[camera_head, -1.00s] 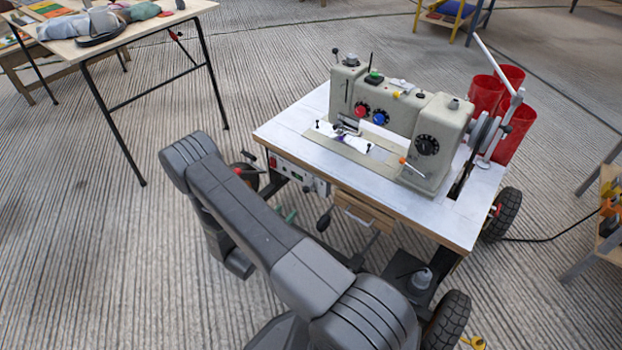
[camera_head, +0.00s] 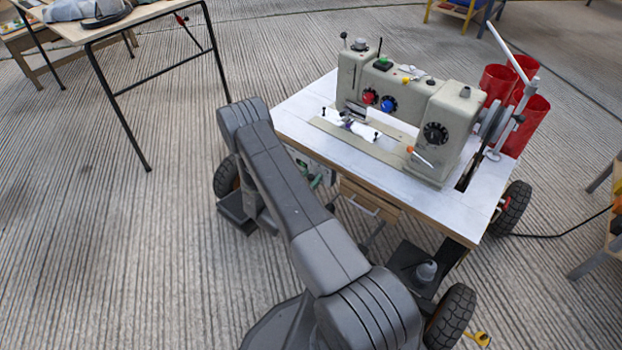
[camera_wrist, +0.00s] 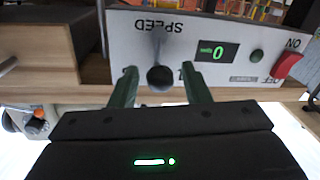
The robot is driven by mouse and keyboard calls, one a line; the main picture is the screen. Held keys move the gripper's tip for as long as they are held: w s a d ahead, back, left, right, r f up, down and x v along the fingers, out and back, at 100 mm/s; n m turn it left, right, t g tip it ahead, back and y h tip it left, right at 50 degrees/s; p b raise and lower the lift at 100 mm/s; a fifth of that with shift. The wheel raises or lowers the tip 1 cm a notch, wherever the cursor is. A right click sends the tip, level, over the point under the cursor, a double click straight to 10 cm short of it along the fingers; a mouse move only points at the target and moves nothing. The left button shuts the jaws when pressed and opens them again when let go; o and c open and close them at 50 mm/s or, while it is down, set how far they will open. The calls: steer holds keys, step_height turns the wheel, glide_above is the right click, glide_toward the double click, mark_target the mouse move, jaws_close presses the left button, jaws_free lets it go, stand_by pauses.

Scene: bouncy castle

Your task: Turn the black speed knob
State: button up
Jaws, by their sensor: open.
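The black speed knob (camera_wrist: 160,78) sits on the light grey control panel (camera_wrist: 215,30), below the upside-down word SPEED in the wrist view. My gripper (camera_wrist: 159,70) is open, with one dark green finger on each side of the knob and visible gaps between. I cannot tell how far the fingertips are from the panel face. In the head view, the panel (camera_head: 303,158) is under the table's front edge, mostly behind my arm, and the knob is hidden.
On the panel are a display (camera_wrist: 217,53) reading 0, a green button (camera_wrist: 256,55) and a red ON/OFF switch (camera_wrist: 288,66). A wooden drawer (camera_wrist: 40,50) adjoins the panel. The sewing machine (camera_head: 440,130) stands on the white table (camera_head: 300,108). Open floor lies left.

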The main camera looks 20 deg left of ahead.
steer(key=shift+w, duration=0.3)
steer(key=c, duration=0.9)
steer(key=shift+n, duration=0.4)
steer(key=shift+w+a+f+n+g+b, duration=0.15)
steer(key=shift+a+n+b, duration=0.15)
steer(key=shift+n, duration=0.5)
steer(key=shift+a+n+g+b, duration=0.1)
steer(key=shift+a+n+b, duration=0.15)
steer(key=shift+n+b, duration=0.4)
steer(key=shift+w+a+f+n+g+b, duration=0.15)
steer(key=shift+a+n, duration=0.1)
steer(key=shift+n, duration=0.7)
